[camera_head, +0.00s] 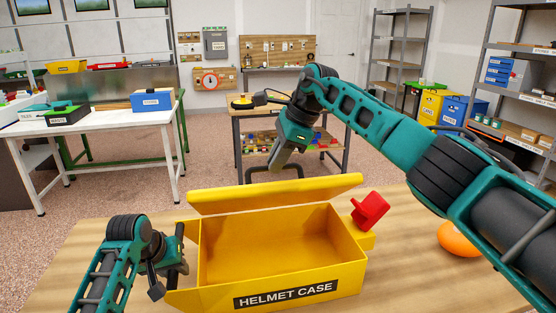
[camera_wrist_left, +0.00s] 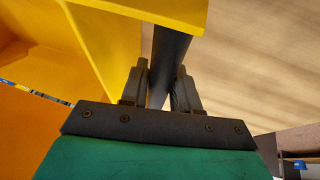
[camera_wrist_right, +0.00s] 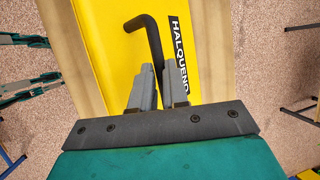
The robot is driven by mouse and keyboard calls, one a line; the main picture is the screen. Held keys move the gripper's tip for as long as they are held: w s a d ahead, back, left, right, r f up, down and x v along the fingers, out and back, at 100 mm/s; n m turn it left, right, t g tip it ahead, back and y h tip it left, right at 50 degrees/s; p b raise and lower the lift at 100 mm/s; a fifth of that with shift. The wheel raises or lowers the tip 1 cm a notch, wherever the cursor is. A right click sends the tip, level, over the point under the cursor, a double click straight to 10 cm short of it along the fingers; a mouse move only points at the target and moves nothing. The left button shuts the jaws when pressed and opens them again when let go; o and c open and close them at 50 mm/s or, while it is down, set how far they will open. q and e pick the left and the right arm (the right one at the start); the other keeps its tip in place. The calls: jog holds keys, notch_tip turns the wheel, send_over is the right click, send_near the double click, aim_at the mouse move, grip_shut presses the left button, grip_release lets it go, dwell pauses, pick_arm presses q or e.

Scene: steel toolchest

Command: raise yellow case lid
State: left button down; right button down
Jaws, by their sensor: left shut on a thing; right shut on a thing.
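The yellow case (camera_head: 300,282), labelled HELMET CASE, stands on the wooden table with its empty interior showing. Its yellow lid (camera_head: 275,194) is raised and shows as a narrow slab behind the opening; it also fills much of the right wrist view (camera_wrist_right: 120,50). My right gripper (camera_head: 276,166) is shut on the lid's dark bent handle (camera_wrist_right: 148,30), behind the lid. My left gripper (camera_head: 180,262) is shut on a dark bar (camera_wrist_left: 170,52) at the case's left side. The bar's ends are partly hidden.
A red object (camera_head: 369,211) tilts beside the case's right end, by a small yellow block (camera_head: 361,240). An orange ball (camera_head: 459,240) lies further right, close to my right arm. The wooden table (camera_head: 80,258) has bare room at left. Other benches and shelves stand far behind.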

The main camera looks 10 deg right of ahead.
jog(key=shift+d+f, duration=0.35)
jog(key=shift+f, duration=0.2)
jog(key=c, duration=1.4)
grip_release()
jog(key=shift+w, duration=0.1)
jog(key=shift+c, duration=0.2)
jog(key=o, duration=0.3)
jog(key=shift+a+r, duration=0.2)
jog(key=v, duration=1.2)
jog(key=shift+r, duration=0.1)
jog(key=shift+a, duration=0.1)
